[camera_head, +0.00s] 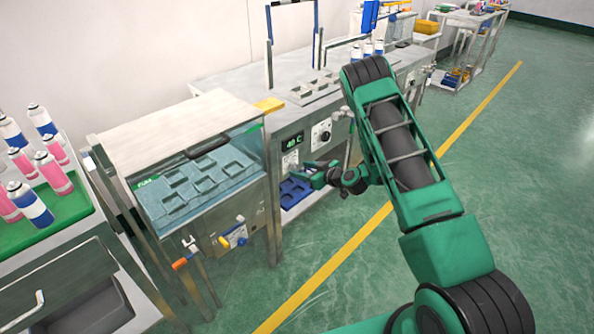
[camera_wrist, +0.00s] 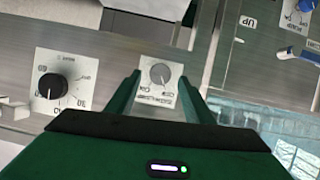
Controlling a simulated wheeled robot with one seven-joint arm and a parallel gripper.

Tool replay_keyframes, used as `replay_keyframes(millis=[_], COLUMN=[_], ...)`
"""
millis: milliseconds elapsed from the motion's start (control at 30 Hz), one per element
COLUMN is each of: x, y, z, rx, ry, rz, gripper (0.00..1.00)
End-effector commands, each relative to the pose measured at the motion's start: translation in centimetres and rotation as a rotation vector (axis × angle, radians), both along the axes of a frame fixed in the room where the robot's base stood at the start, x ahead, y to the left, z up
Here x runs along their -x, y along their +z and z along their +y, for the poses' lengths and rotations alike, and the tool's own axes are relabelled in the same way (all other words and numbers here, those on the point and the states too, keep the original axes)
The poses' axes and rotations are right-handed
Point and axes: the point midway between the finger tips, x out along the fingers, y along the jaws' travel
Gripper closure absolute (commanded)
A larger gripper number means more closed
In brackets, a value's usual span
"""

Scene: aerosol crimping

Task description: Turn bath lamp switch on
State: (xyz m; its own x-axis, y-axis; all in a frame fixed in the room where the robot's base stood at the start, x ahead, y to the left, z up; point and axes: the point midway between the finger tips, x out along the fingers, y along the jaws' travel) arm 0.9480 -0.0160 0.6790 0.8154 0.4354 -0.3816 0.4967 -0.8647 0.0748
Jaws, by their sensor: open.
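A small round grey switch knob (camera_wrist: 160,73) on a white label plate shows in the wrist view. Its lettering is too small and upside down to read, so I cannot confirm it is the bath lamp switch. The plate (camera_head: 290,162) shows in the head view under a green "40 C" display. My gripper (camera_wrist: 159,91) is open, its two green fingers on either side of the knob in the picture. I cannot tell whether they touch it. In the head view my gripper (camera_head: 318,178) is close to the cabinet front. The glass-walled water bath (camera_head: 200,175) stands left of it.
A larger black-and-white dial (camera_wrist: 64,83) is left of the knob in the wrist view. Blue-handled controls (camera_wrist: 300,55) are at its right. A blue tray (camera_head: 293,192) lies low under the panel. Open green floor (camera_head: 340,285) is in front.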

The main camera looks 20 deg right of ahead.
Motion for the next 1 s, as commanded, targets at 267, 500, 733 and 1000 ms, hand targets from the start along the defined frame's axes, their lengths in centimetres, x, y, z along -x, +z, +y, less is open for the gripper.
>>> replay_keyframes(millis=[267,500,733,1000], x=[-2.3,-2.6,-2.6,-2.6], y=[-1.1,-1.2,-1.2,-1.2], z=[1.3,1.4,1.4,1.3], rx=[0.001,0.0,0.001,-0.006], ry=[0.0,-0.001,-0.001,-0.002], rz=[0.0,0.0,0.001,0.003], gripper=[0.52,0.52,0.81,0.94])
